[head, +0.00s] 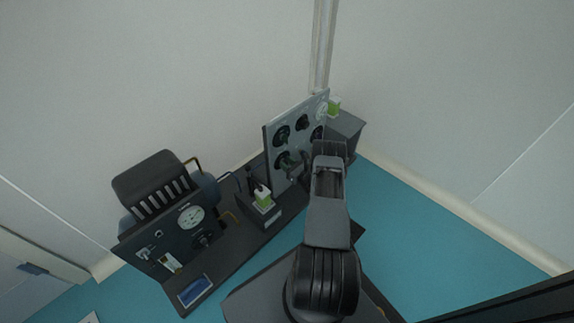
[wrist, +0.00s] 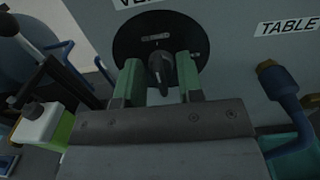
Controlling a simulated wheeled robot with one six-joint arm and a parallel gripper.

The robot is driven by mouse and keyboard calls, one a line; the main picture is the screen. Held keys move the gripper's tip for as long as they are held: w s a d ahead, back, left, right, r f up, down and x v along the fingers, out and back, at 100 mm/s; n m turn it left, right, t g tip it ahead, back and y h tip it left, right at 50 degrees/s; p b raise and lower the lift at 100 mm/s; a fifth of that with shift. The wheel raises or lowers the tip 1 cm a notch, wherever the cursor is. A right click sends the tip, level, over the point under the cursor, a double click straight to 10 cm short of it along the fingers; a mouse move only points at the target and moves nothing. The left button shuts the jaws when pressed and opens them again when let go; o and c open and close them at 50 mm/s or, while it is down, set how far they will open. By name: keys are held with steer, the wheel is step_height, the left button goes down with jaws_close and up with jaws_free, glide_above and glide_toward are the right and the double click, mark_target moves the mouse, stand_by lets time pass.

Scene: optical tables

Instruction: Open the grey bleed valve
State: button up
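A dark grey knob (wrist: 160,74) sits on a round black plate (wrist: 150,36) on the grey panel in the wrist view. A label above it is cut off and starts with "VE"; I see no label reading "bleed", so I cannot tell whether this is the bleed valve. My gripper (wrist: 158,63) has its two greenish fingers apart, one on each side of the knob, with a gap showing at each side. Whether the fingertips touch the plate is unclear. In the head view the upright grey panel (head: 270,144) carries several round black dials, and my arm partly hides it.
A blue pipe with a brass end (wrist: 267,70) stands close at the right, under a "TABLE" label (wrist: 288,25). A green-and-white box (head: 263,197) stands near the panel. A lower panel with a white gauge (head: 190,217) and a blue tray (head: 195,291) lie left. The teal floor at right is clear.

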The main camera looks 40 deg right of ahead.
steer(key=shift+c, duration=0.2)
jaws_close()
stand_by(0.3)
steer(key=m+b, duration=0.2)
steer(key=m, duration=0.2)
steer(key=shift+d+f, duration=0.1)
steer(key=shift+f, duration=0.05)
steer(key=m+b, duration=0.2)
steer(key=m, duration=0.2)
steer(key=shift+m, duration=0.3)
steer(key=m, duration=0.4)
steer(key=shift+d+b, duration=0.1)
steer(key=shift+b, duration=0.3)
steer(key=m, duration=0.5)
steer(key=shift+b, duration=0.3)
steer(key=shift+m, duration=0.3)
